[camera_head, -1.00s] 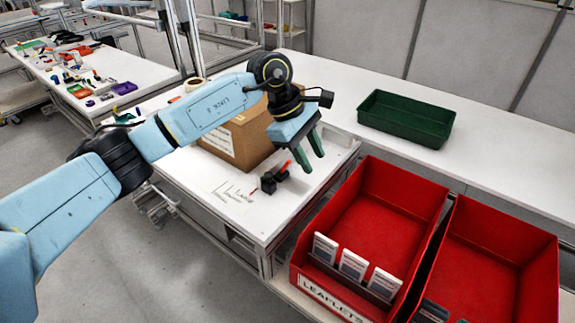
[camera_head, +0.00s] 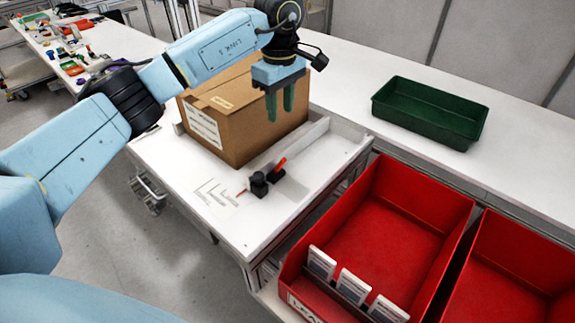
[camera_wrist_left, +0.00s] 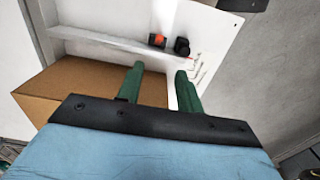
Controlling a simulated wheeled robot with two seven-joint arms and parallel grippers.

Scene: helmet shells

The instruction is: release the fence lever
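The fence lever is a small orange-red lever (camera_head: 278,167) on a black clamp (camera_head: 276,176) by the white fence (camera_head: 302,141). A round black knob (camera_head: 259,185) sits beside it. In the left wrist view, the orange lever (camera_wrist_left: 156,40) and black knob (camera_wrist_left: 182,46) lie beyond the fingertips, along the fence (camera_wrist_left: 105,43). My left gripper (camera_head: 280,114) points down above the right side of the cardboard box, its green fingers apart and empty. It is clear of the lever. The fingers also show apart in the left wrist view (camera_wrist_left: 160,71). My right gripper is out of view.
The cardboard box (camera_head: 235,110) stands against the fence on the white table (camera_head: 185,172). A printed label (camera_head: 216,197) lies near the knob. Red bins (camera_head: 400,215) with leaflets stand at the front right. A green tray (camera_head: 430,110) sits on the back counter.

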